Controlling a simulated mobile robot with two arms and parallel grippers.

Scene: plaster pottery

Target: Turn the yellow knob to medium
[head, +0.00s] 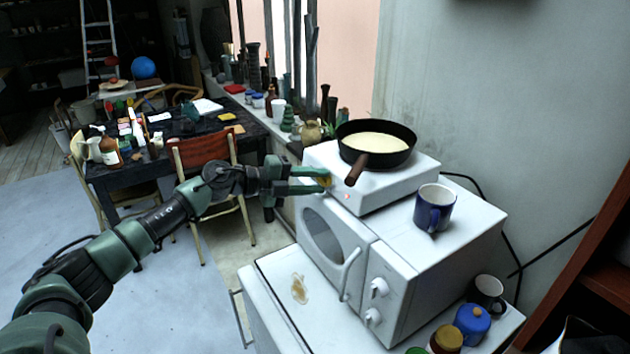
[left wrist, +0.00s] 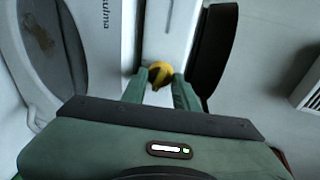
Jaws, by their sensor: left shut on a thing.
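The yellow knob (left wrist: 160,74) is on the front of the white hot plate (head: 400,177). In the left wrist view it sits between the fingertips of my left gripper (left wrist: 160,84), which is shut on it. In the head view the left gripper (head: 325,182) reaches the hot plate's front left, and only a bit of yellow shows at its tips. The knob's pointer and markings are too small to read. A small red light (head: 347,197) shows on the hot plate's front. My right gripper is not in view.
A black pan (head: 401,139) with pale yellow contents stands on the hot plate, its brown handle (head: 357,169) jutting forward near my gripper. The hot plate stands on a white microwave (head: 384,290), beside a blue mug (head: 434,208). Jars and another mug stand at lower right.

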